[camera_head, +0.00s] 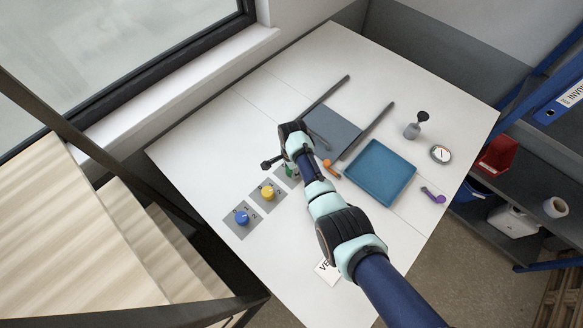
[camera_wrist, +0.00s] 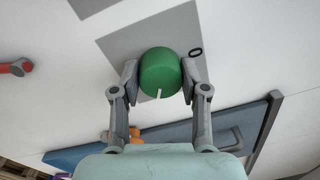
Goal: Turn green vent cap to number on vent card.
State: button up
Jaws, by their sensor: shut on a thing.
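The green vent cap (camera_wrist: 160,70) stands on a grey square plate (camera_wrist: 125,45) in the wrist view. A white pointer line on the cap points toward my gripper's palm. The digit 0 shows on the plate beside the cap; other digits are hidden. My gripper (camera_wrist: 159,80) is shut on the cap, one finger on each side. In the head view my arm covers most of the green cap (camera_head: 289,171). The white vent card (camera_head: 327,272) lies near the table's front edge, partly behind my arm; only "VE" can be read and its number is hidden.
A yellow cap (camera_head: 267,192) and a blue cap (camera_head: 241,217) stand on numbered plates to the left. A blue tray (camera_head: 407,176), a blue-grey mat (camera_head: 340,128), a gauge (camera_head: 440,154), a grey bottle (camera_head: 412,131) and a purple tool (camera_head: 434,196) lie to the right.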

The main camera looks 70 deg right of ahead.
dwell(0.3)
jog(key=o, duration=1.1)
jog(key=shift+o, duration=0.2)
notch_tip(320, 180, up, 12)
jog(key=shift+s+a, duration=0.15)
jog(key=shift+s, duration=0.05)
